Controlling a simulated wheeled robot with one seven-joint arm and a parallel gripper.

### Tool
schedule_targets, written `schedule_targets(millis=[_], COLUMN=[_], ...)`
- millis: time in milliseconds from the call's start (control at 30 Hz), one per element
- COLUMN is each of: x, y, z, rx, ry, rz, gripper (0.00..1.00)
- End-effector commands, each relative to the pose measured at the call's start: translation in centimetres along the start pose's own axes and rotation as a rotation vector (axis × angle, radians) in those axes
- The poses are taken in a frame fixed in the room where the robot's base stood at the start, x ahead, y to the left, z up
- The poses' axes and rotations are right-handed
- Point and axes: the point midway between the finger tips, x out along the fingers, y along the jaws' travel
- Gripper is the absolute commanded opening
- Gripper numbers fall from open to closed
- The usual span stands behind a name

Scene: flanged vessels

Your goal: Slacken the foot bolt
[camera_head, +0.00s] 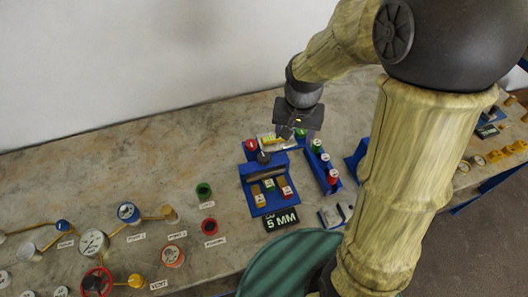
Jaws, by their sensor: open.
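My gripper (297,133) hangs at the end of the arm above the back of a blue holder (262,205) on the marble-look bench. It is open, and I see nothing held between its fingers, though the view is small. A yellowish piece (268,141) and a red round knob (251,145) are just left of the fingers; I cannot tell if they touch. The holder carries a dark grey bar and several yellow, green and red tagged pieces. A black "5 MM" sign (282,219) stands in front. I cannot pick out the foot bolt at this size.
A narrow blue rack (322,172) with green-, white- and red-topped pieces stands right of the holder. Gauges (93,243), yellow pipes and a red valve wheel (96,283) fill the bench's left front. The back left bench is clear.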

Motion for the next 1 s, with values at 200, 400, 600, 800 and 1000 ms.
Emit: schedule_targets(millis=[200, 400, 600, 800, 1000], x=[-0.2, -0.1, -0.1, 0.7, 3.4], y=[-7.0, -8.4, -8.3, -8.3, -8.1], z=[-2.9, -3.3, -3.3, -3.2, -2.8], rx=[0.156, 0.208, 0.207, 0.207, 0.207], ry=[-0.083, -0.101, -0.100, -0.101, -0.104], rz=[0.033, 0.048, 0.047, 0.048, 0.050], gripper=[0.61, 0.61, 0.61, 0.61, 0.61])
